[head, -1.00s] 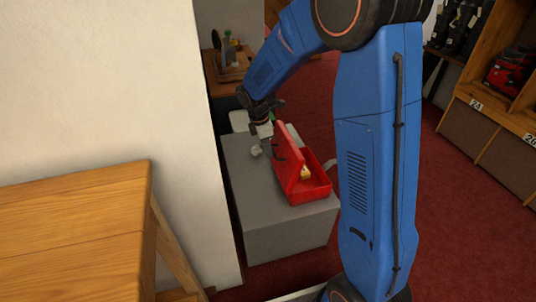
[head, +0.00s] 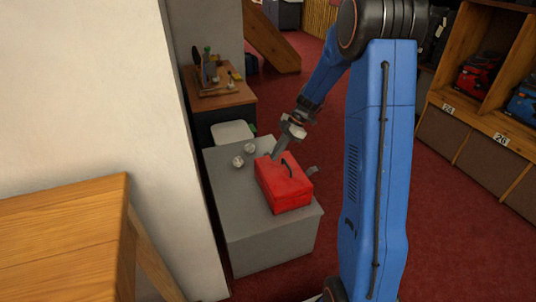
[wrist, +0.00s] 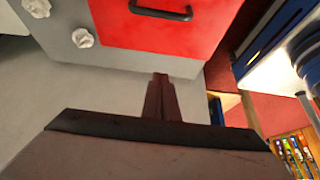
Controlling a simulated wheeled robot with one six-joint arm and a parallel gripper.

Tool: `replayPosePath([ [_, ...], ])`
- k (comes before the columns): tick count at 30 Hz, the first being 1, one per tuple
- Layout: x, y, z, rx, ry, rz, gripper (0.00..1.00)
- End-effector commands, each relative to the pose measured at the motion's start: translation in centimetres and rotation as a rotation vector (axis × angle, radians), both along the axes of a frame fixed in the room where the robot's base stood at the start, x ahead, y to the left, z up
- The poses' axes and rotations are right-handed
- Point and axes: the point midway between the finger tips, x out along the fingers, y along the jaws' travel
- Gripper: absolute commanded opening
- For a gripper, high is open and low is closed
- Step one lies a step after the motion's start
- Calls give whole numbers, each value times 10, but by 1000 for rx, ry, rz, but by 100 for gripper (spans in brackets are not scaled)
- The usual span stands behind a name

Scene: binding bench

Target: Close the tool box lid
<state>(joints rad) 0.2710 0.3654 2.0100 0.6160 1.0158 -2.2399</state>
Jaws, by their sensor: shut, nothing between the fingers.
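The red tool box (head: 286,186) stands on the grey bench (head: 235,215) in the head view. Its lid (head: 283,173) lies down over the box, with the dark handle on top. In the wrist view the red lid (wrist: 165,32) and its handle (wrist: 160,12) show at the top. My gripper (head: 275,155) is at the far end of the box, its fingertips close to the lid's far edge. In the wrist view my gripper (wrist: 161,80) has its fingers together and empty, apart from the red surface in the picture. I cannot tell whether they touch the box.
Two crumpled white lumps (head: 244,155) lie on the bench left of the box. A white container (head: 233,132) and a wooden table with tools (head: 222,95) stand behind. A wall is at left, and wooden cubbies (head: 490,90) are at right.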

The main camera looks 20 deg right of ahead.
Motion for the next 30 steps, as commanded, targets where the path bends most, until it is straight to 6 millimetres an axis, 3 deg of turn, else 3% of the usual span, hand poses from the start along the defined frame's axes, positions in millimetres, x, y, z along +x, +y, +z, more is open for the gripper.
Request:
replayPosePath([
  [4, 0, -20, -10, 111, 3, -4, 0],
  [15, 0, -60, -37, 101, 2, 0, 0],
  [30, 0, -80, -61, 99, 3, 1, 0],
])
